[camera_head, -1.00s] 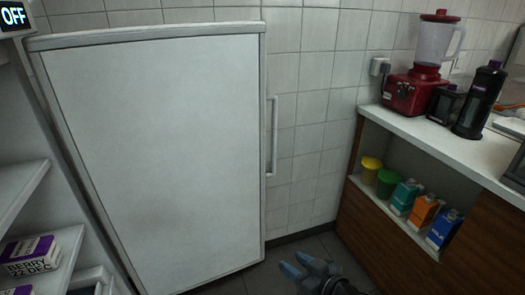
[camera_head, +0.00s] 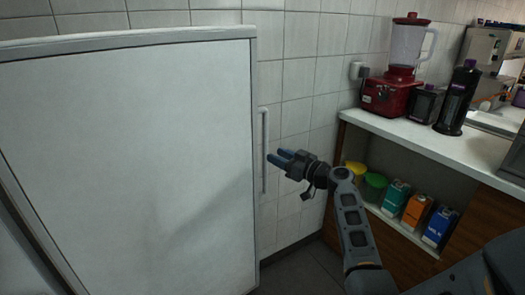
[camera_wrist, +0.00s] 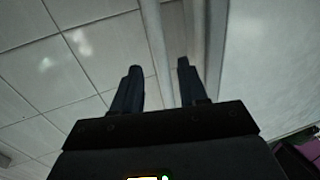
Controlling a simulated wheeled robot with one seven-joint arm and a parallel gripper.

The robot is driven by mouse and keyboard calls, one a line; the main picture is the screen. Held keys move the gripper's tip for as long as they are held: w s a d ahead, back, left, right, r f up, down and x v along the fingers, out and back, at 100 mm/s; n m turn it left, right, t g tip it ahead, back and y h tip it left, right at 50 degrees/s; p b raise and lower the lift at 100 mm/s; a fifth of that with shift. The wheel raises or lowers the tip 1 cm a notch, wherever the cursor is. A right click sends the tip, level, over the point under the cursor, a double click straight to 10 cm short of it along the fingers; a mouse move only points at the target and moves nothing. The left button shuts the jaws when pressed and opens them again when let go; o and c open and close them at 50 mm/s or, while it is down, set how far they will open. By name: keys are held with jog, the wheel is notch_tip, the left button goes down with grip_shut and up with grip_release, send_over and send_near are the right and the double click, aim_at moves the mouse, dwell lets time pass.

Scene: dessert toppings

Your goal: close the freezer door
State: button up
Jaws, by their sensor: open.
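The white freezer door (camera_head: 130,165) fills the left of the head view and stands swung out into the room. Its long vertical handle (camera_head: 263,150) shows just past the door's right edge. The door's pale panel (camera_wrist: 270,60) is on the right there. Pale upright bars show near the fingers; I cannot tell whether they touch the handle.
A white counter (camera_head: 430,133) on the right carries a red blender (camera_head: 393,95) and dark bottles. Cartons and tubs stand on the shelf (camera_head: 375,212) below it, behind my arm. A tiled wall (camera_head: 310,60) lies behind the door. Bare floor (camera_head: 310,270) shows between door and counter.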

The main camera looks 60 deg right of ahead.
aim_at(267, 152)
jog(key=x, duration=0.6)
jog(key=shift+w+a, duration=0.1)
grip_shut()
dwell(0.5)
